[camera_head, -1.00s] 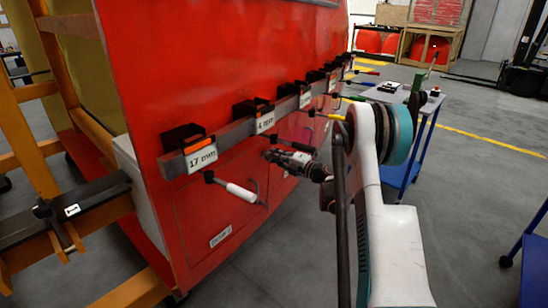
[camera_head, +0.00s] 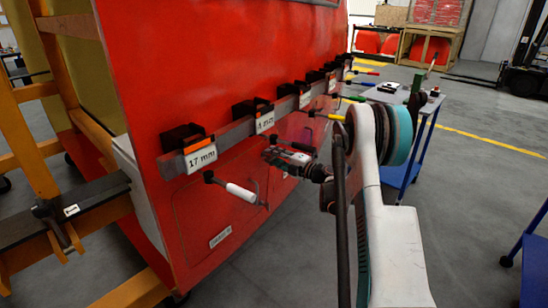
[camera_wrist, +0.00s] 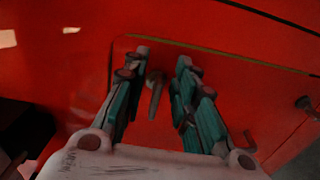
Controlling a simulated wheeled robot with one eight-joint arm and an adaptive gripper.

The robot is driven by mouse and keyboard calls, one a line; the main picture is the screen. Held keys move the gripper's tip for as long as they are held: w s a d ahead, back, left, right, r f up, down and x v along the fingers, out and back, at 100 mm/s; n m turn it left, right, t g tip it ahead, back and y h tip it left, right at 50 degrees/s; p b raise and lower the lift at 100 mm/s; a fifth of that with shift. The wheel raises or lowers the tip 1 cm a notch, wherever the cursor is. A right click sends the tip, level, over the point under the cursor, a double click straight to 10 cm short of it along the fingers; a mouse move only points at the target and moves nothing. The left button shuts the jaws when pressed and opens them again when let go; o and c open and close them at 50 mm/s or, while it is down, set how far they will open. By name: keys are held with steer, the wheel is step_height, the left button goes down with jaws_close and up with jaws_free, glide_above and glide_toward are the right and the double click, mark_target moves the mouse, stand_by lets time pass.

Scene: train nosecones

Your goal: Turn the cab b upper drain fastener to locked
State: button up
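In the wrist view, a small grey-brown lever-like fastener (camera_wrist: 155,94) stands on the red panel (camera_wrist: 215,75), between the fingers of my gripper (camera_wrist: 160,72). No label shows on it there, so I cannot tell whether it is the cab b upper drain fastener. My gripper is open, with a gap on both sides of the fastener. In the head view my gripper (camera_head: 268,153) is close to the red nosecone (camera_head: 215,70), below the tool rail, and the fastener cannot be made out.
A rail (camera_head: 236,132) with black tool holders and size labels crosses the red face just above my gripper. A hook-shaped part (camera_wrist: 250,140) and a round knob (camera_wrist: 304,103) are at right in the wrist view.

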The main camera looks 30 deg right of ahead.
steer(key=shift+s, duration=0.15)
steer(key=v, duration=1.1)
steer(key=shift+s+d, duration=0.2)
steer(key=shift+s, duration=0.15)
